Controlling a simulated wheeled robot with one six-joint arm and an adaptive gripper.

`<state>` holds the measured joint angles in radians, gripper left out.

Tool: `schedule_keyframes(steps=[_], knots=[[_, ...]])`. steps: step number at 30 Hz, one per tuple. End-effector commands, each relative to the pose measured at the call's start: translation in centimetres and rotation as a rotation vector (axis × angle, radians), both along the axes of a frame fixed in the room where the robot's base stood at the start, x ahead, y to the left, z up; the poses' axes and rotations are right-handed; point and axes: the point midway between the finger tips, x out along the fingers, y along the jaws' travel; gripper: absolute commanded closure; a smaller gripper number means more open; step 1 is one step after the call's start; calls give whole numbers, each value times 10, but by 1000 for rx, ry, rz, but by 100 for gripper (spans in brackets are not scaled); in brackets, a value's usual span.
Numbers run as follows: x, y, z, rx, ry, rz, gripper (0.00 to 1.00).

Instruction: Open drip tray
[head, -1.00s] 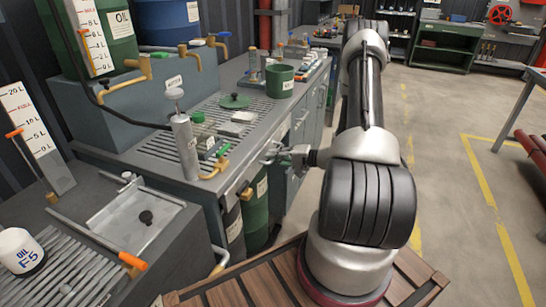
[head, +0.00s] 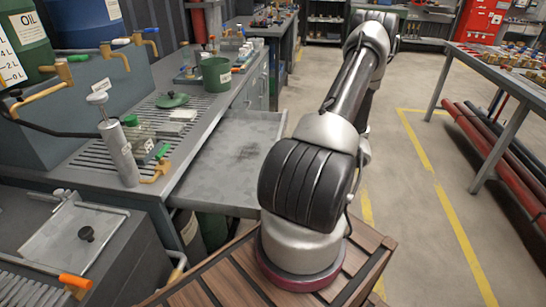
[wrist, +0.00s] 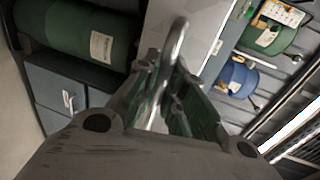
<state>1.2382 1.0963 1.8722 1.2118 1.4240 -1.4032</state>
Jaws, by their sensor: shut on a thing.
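The drip tray (head: 232,150) is a shallow grey metal tray, pulled out from under the bench top in the head view. Its bottom is bare, with a darker stain. My arm hides its right front part and its handle in the head view. In the wrist view, a bright curved metal handle (wrist: 178,42) runs between the fingers of my gripper (wrist: 165,98). The fingers are shut on this handle. My gripper is hidden behind my arm in the head view.
The slatted bench (head: 95,160) holds a green pot (head: 216,74), a green lid (head: 172,100) and a grey cylinder (head: 118,152). A table (head: 500,75) with red pipes (head: 505,150) below stands at the right. The floor between is clear.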

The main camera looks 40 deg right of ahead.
Motion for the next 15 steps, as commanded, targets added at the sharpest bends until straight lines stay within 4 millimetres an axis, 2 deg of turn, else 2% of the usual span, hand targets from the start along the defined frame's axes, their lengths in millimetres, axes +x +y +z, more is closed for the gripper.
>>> schedule_keyframes(steps=[6,15], knots=[[-10,-7,-1,-1,2,1,100],[-11,-8,-1,-1,2,1,100]])
